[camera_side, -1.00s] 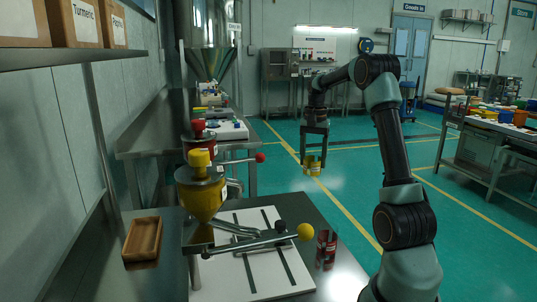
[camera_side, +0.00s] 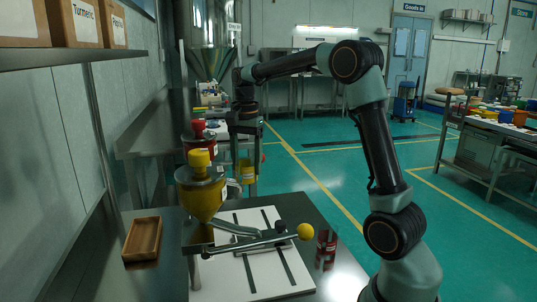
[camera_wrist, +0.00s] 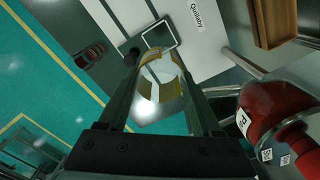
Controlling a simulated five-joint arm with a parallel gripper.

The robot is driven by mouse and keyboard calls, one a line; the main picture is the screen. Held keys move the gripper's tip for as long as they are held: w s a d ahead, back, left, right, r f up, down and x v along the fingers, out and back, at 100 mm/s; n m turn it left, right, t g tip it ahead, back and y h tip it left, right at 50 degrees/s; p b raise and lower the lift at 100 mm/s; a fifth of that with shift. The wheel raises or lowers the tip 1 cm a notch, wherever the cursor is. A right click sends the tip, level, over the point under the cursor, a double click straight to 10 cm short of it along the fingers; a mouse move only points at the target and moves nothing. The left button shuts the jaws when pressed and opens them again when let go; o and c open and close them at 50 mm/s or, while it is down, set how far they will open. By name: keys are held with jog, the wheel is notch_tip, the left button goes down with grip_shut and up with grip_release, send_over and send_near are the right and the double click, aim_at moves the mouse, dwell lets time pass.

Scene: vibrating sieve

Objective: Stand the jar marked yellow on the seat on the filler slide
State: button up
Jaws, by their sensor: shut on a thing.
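The jar marked yellow (camera_side: 247,170) is upright in my gripper (camera_side: 247,158), to the right of the yellow hopper (camera_side: 203,192) and behind it in the side view. In the wrist view the jar (camera_wrist: 160,88) shows as a clear round rim with a yellow band between both fingers. My gripper is shut on it and holds it above the floor or bench, well up from the white board (camera_side: 268,285). A grey slide (camera_side: 265,246) lies on that board, partly hidden by a lever. In the wrist view a dark square plate with a pale edge (camera_wrist: 158,34) lies beyond the jar.
A red-marked jar (camera_side: 326,245) stands at the bench's right edge. A lever with a yellow ball (camera_side: 305,231) crosses the board. A red hopper (camera_side: 197,145) stands behind the yellow one and is near my gripper in the wrist view (camera_wrist: 275,105). A wooden tray (camera_side: 142,240) lies left.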

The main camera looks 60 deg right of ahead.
aim_at(248, 185)
notch_tip(248, 185, down, 19)
jog(key=shift+r, duration=0.1)
dwell(0.3)
jog(key=o, duration=1.4)
jog(key=shift+c, duration=0.2)
notch_tip(248, 185, up, 12)
